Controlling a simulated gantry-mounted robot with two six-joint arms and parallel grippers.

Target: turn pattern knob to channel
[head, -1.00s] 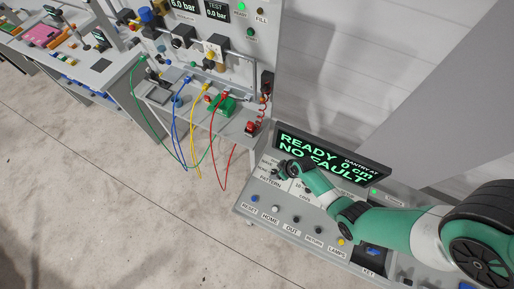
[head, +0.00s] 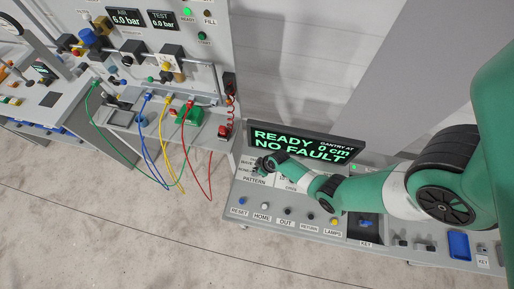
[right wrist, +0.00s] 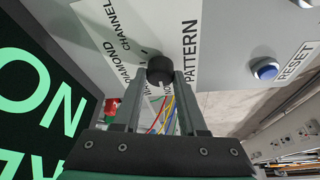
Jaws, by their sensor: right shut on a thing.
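The black round pattern knob (right wrist: 160,70) stands on the panel's white label plate, with the words PATTERN, CHANNEL and DIAMOND around it in the right wrist view. Another word on the plate is partly hidden by a finger. A pale mark shows on the knob's lower side in that view, away from the word CHANNEL. My right gripper (right wrist: 159,76) is shut on the knob, one finger on each side. In the head view my right gripper (head: 262,162) is at the left end of the panel and hides most of the knob. My left gripper is in neither view.
A display (head: 305,143) reading READY, NO FAULT, 0 cm stands behind the panel. A blue RESET button (right wrist: 265,69) is beside the label plate. A row of buttons runs along the panel front. A bench with coloured cables (head: 165,130) stands to the left.

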